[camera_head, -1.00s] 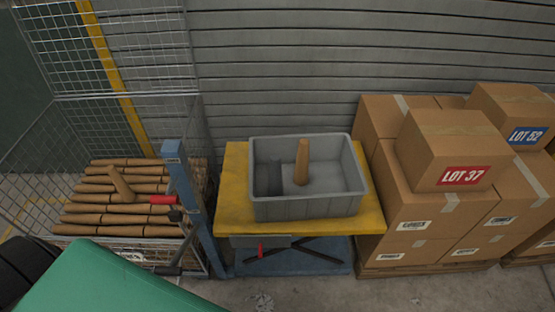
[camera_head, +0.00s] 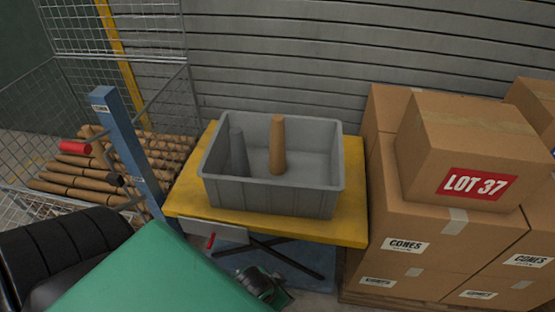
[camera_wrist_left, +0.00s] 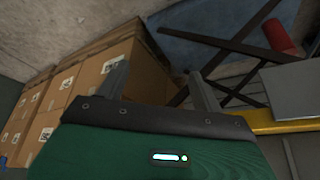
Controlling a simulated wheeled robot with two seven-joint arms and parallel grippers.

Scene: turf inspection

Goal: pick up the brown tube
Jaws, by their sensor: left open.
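The brown tube (camera_head: 278,146) stands upright inside the grey bin (camera_head: 270,196), near its middle. A dark grey upright shape (camera_head: 238,152), which looks like another tube, stands to its left in the bin. The bin rests on a yellow-topped lift table (camera_head: 350,228). My left gripper (camera_wrist_left: 160,84) is open with nothing between its fingers in the left wrist view. It faces the boxes and the table's crossed legs, and the brown tube is not in that view. In the head view a small part of it seems to show low before the table, apart from the tube. My right gripper is not in view.
Stacked cartons (camera_head: 462,185) stand close right of the table. A blue post (camera_head: 130,145) and a mesh cage holding several brown tubes (camera_head: 75,178) are at left. A ribbed grey wall (camera_head: 300,55) is behind. The bin is open above.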

